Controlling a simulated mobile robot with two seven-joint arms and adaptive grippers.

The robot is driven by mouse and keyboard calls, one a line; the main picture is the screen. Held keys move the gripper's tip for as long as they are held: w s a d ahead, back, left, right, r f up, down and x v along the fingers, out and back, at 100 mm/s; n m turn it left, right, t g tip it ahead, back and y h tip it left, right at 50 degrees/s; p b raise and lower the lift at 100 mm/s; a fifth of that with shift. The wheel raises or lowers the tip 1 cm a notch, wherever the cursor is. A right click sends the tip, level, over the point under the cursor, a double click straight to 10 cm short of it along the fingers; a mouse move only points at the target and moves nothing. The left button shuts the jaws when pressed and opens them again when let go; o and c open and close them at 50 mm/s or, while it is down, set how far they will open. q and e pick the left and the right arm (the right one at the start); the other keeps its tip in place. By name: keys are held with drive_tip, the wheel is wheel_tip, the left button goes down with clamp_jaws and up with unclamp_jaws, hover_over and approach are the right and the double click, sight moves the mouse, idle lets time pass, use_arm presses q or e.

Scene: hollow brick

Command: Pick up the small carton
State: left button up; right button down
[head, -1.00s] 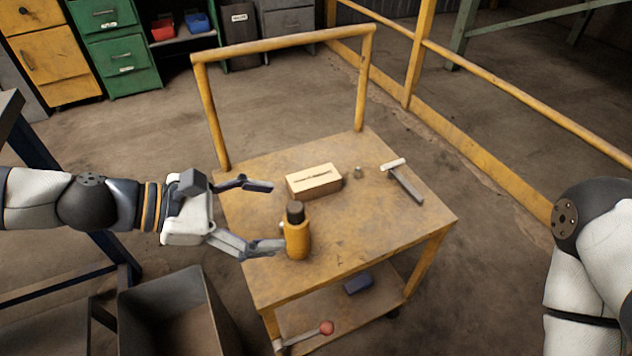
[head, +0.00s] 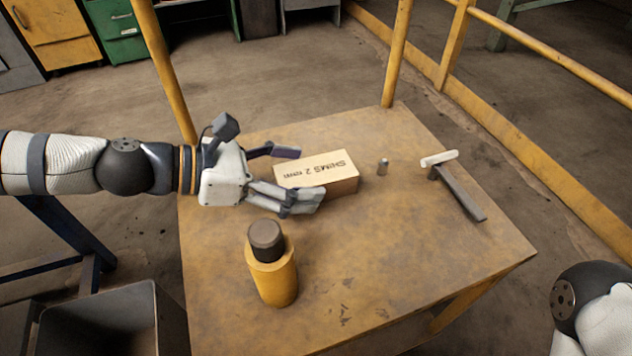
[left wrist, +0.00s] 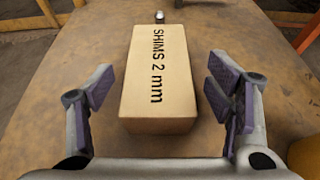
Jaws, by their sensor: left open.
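The small carton (head: 325,172) is a tan box with black "SHIMS 2 mm" lettering, lying on the yellow cart top. My left gripper (head: 294,175) is open at the carton's left end, one finger on its far side and one in front of its near side. In the left wrist view the carton (left wrist: 158,75) lies centred ahead, between the open left fingers (left wrist: 160,95), with gaps on both sides. My right gripper is out of view; only part of my right arm shows at the lower right.
A yellow bottle with a dark cap (head: 271,265) stands on the cart top (head: 400,260), in front of the left gripper. A small metal piece (head: 382,167) and a hammer-like tool (head: 457,186) lie right of the carton. Yellow rail posts (head: 397,60) rise at the cart's back.

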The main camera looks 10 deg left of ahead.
sight(300, 173)
use_arm(q)
drive_tip(key=x, duration=0.3)
drive_tip(key=shift+w+d+f, duration=0.1)
drive_tip(key=shift+w+f, duration=0.05)
drive_tip(key=shift+w, duration=0.05)
drive_tip(key=c, duration=1.6)
